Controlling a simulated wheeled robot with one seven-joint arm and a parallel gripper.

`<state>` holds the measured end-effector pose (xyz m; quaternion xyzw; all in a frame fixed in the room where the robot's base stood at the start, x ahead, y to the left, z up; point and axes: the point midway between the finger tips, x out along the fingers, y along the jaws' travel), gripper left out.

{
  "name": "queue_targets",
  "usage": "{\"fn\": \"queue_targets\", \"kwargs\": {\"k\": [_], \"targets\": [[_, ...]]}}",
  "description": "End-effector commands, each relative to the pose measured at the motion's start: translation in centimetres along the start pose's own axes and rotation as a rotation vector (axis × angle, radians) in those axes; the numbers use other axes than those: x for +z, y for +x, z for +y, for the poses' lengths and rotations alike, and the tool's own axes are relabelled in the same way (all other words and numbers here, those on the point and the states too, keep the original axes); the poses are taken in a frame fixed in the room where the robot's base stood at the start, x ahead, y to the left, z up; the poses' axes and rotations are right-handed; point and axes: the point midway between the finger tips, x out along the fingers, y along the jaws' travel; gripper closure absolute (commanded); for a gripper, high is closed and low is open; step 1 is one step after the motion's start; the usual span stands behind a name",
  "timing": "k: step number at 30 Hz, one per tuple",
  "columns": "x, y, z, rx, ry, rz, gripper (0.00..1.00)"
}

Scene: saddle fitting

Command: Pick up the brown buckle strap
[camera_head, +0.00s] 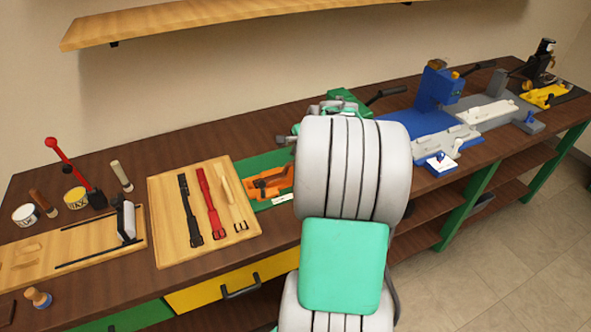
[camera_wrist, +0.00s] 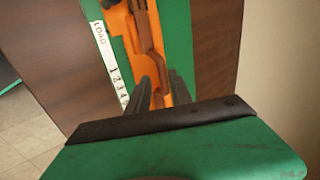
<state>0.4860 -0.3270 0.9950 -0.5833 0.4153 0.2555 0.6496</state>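A long brown strap-like piece (camera_wrist: 148,45) lies in an orange holder (camera_wrist: 122,25) on a green base, seen in the wrist view. My gripper (camera_wrist: 162,95) has two dark fingers standing apart at the near end of this piece, one on each side, with brown and orange showing between them. I cannot tell whether they touch it. In the head view the orange holder (camera_head: 265,184) shows left of my arm, which hides my gripper. A wooden board (camera_head: 170,248) beside it bears a black strap (camera_head: 189,210), a red strap (camera_head: 208,203) and a tan piece (camera_head: 226,191).
A white strip marked LOAD (camera_wrist: 107,62) with numbers runs beside the holder. A blue machine (camera_head: 436,90) and a grey fixture (camera_head: 485,113) stand to the right. Tins, handled tools and a second board (camera_head: 78,240) are at the left. A shelf (camera_head: 200,20) hangs above the bench.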

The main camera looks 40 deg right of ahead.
Motion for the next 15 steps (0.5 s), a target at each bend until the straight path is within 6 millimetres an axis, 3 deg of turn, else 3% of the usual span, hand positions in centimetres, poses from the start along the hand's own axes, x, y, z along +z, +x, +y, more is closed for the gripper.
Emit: {"fn": "queue_targets", "kwargs": {"k": [1,3,15], "targets": [[-1.1,0.6,0.1,-0.006,0.047,0.005,0.73],[-1.5,1.5,0.1,-0.011,0.07,0.007,0.73],[-1.6,7.6,-0.2,-0.01,0.065,0.007,0.73]]}}
